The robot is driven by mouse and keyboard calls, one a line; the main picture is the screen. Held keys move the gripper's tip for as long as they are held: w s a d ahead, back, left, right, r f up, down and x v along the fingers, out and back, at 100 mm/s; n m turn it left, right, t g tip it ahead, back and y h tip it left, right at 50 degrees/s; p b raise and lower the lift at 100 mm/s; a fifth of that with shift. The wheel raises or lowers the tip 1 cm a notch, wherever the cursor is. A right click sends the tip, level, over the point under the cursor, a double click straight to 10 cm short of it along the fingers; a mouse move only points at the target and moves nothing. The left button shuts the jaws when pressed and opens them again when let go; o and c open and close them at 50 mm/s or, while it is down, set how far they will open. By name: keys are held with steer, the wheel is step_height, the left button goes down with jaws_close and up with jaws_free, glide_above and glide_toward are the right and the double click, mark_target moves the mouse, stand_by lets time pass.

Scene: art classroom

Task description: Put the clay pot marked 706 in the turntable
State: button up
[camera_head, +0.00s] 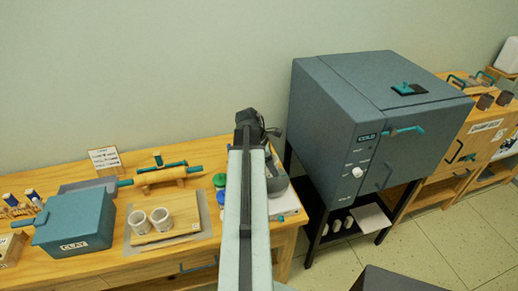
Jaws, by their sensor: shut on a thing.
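My arm reaches up the middle of the view and ends in a dark joint over the back of the wooden table. My gripper's fingertips are hidden behind the arm, so anything between them is also hidden. Two whitish clay pots, one on the left (138,222) and one on the right (161,219), stand upright side by side on a wooden board (180,239). Their markings are too small to read. A grey rounded thing (278,184) shows partly beside my arm at the table's right end. I cannot tell whether it is the turntable.
A blue clay box (76,222), a rolling pin (168,175) and small bottles (34,197) stand on the table (112,262). A large grey kiln (335,115) stands to the right on a black stand with several white pots below.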

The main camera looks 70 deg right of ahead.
mark_target(274, 158)
step_height(274, 158, up, 7)
steer(key=p, duration=0.7)
steer(key=shift+n, duration=0.4)
step_height(274, 158, down, 11)
steer(key=b, duration=1.1)
steer(key=shift+s+f, duration=0.1)
steer(key=shift+f, duration=0.1)
steer(key=o, duration=1.6)
steer(key=shift+c, duration=0.2)
steer(key=shift+r, duration=0.1)
step_height(274, 158, up, 8)
steer(key=p, duration=0.8)
